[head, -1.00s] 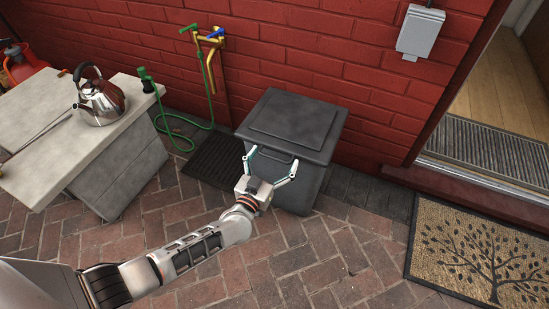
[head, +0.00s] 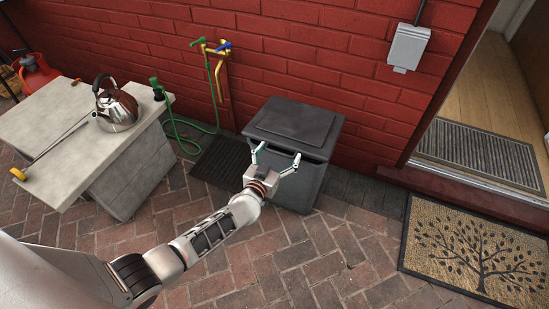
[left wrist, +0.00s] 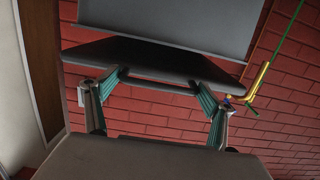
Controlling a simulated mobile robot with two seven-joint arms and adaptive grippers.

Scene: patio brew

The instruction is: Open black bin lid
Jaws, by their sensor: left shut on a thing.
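The black bin (head: 292,189) stands against the red brick wall. Its dark lid (head: 295,121) lies across the top, and a dark band shows under its front edge. Whether the lid is slightly raised I cannot tell for sure. My left gripper (head: 278,155) is at the front edge of the lid, one finger on either side, shut on the lid's front part. The left wrist view shows the fingers (left wrist: 157,78) against the dark lid (left wrist: 150,58), with the bin body (left wrist: 170,18) above in the picture. The exact contact is hard to see. My right gripper is not in view.
A stone counter (head: 60,165) with a kettle (head: 116,106) stands at the left. A brass tap (head: 215,50) with a green hose (head: 185,145) is on the wall (head: 300,58). A doormat (head: 470,245) lies before the open doorway at the right.

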